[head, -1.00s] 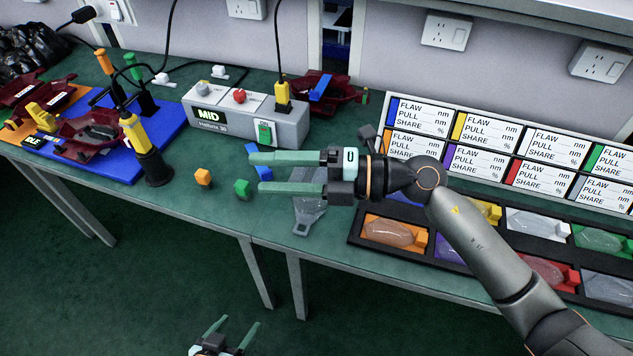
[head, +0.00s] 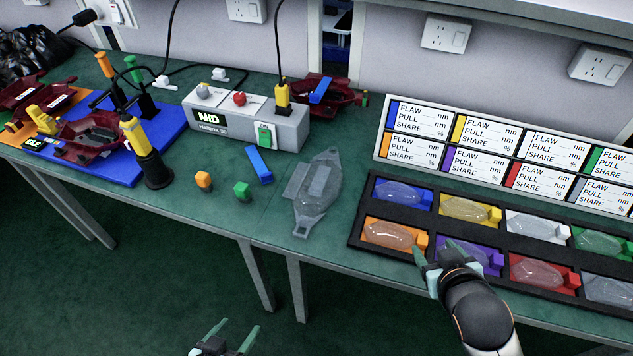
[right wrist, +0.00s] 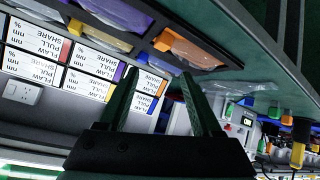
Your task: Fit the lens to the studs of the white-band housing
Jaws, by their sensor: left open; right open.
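Dark red housings stand at the left of the bench: one far left (head: 22,98), one on the blue board (head: 92,135); another (head: 333,92) lies behind the grey box. I cannot make out a white band on any for certain. A clear lens-like piece (head: 318,190) lies flat on the green bench, touched by no gripper. More clear lenses lie in the black tray's coloured compartments, such as one in the orange compartment (head: 393,234). My right gripper (head: 433,249) is open and empty over the tray's near side, by the orange and purple compartments. My left gripper (head: 233,332) is open below the bench edge.
A grey box (head: 240,122) with buttons stands behind the loose orange (head: 203,180), green (head: 242,191) and blue (head: 259,165) blocks. A yellow-and-black tool (head: 140,145) stands by the blue board. Label cards (head: 478,130) stand behind the tray. Cables cross the back.

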